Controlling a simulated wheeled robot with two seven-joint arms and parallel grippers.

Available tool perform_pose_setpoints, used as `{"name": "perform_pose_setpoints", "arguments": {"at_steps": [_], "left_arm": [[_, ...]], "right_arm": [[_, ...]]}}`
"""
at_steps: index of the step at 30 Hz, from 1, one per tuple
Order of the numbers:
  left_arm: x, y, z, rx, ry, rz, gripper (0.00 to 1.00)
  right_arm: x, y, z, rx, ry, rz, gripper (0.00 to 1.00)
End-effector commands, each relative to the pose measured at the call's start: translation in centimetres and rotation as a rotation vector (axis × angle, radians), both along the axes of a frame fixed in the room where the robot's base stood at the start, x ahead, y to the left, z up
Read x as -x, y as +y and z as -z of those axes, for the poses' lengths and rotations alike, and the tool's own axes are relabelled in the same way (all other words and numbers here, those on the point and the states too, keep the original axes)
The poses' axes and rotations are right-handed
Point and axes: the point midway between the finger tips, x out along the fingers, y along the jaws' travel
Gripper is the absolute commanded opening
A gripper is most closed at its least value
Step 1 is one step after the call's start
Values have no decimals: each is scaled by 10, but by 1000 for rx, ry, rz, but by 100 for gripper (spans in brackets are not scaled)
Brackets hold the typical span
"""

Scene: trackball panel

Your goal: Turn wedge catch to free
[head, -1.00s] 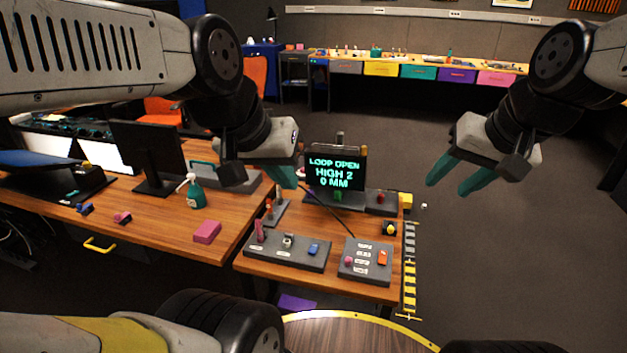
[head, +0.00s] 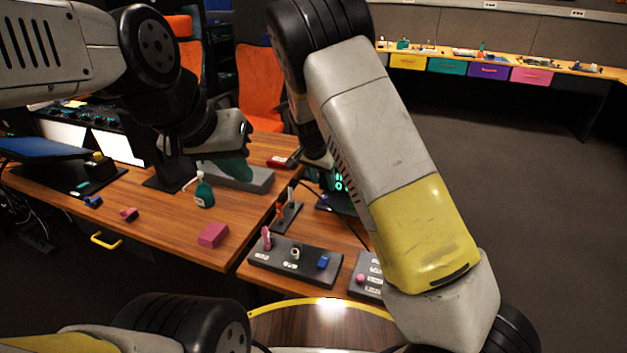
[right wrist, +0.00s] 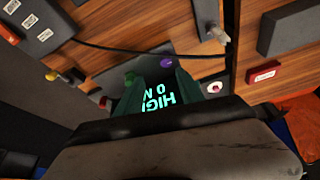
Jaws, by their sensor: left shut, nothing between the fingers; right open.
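I cannot tell which control is the wedge catch. A dark control panel (head: 271,257) on the near table carries a pink lever (head: 266,238), a pale knob (head: 295,253) and a blue piece (head: 323,262). A second panel (head: 368,291) with a pink ball (head: 361,279) is partly hidden by my right arm. My left gripper (head: 236,168) is shut and empty above the left table.
In the right wrist view, a cable (right wrist: 110,47) crosses the wood and a lever (right wrist: 219,34) stands on a grey base. The left table holds a spray bottle (head: 204,191) and a pink block (head: 213,234). My right arm hides much of the right table.

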Motion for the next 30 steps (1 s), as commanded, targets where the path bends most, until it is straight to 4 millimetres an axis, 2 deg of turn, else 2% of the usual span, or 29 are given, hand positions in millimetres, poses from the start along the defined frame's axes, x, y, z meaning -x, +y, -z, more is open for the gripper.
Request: {"name": "perform_pose_setpoints", "arguments": {"at_steps": [5, 18, 24, 30], "left_arm": [[0, 0, 0, 0, 0, 0, 0], [0, 0, 0, 0, 0, 0, 0], [0, 0, 0, 0, 0, 0, 0], [0, 0, 0, 0, 0, 0, 0]], "right_arm": [[-7, 6, 14, 26, -15, 5, 45], [-28, -6, 72, 25, -14, 5, 45], [-32, -8, 83, 25, -15, 5, 45], [-32, -8, 83, 25, -15, 5, 45]]}}
